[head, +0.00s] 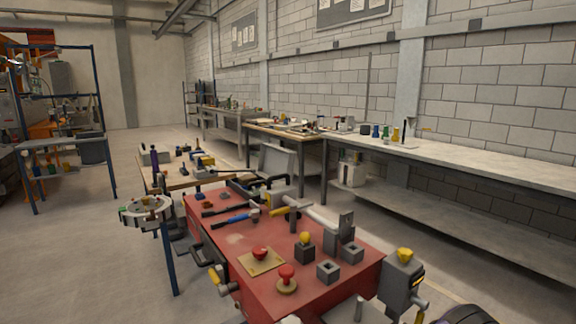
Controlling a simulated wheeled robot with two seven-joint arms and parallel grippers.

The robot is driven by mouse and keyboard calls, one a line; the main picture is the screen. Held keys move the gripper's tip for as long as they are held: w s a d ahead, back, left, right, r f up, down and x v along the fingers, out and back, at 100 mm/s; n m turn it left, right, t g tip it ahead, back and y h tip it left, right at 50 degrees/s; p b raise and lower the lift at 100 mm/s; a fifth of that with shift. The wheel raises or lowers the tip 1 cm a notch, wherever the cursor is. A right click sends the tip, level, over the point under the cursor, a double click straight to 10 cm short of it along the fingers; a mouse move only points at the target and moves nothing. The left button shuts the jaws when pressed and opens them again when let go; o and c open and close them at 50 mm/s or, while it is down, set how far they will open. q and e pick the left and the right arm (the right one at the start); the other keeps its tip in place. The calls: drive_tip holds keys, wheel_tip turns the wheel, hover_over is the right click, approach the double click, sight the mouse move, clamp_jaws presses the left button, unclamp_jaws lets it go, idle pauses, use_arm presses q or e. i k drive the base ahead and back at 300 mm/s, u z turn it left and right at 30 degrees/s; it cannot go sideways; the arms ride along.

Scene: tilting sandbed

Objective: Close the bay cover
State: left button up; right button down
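I cannot pick out a bay cover for certain. A pale grey flat panel (277,160) stands tilted behind the far end of the red-topped bench (232,240); whether it is the cover, I cannot tell. It is small and partly hidden by tools in front of it. Neither of my grippers can be made out in the head view, and nothing is seen touching the panel.
The red bench holds a red button on a tan plate (262,262), another red knob (287,277), grey blocks (328,271) and a blue-handled hammer (235,219). A grey unit with a yellow knob (402,275) stands at its right edge. Open floor (90,270) lies left.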

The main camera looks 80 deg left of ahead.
sight(274, 160)
drive_tip(key=i, duration=1.25)
drive_tip(key=u, duration=0.7)
drive_tip(key=i, duration=2.5)
drive_tip(key=u, duration=3.6)
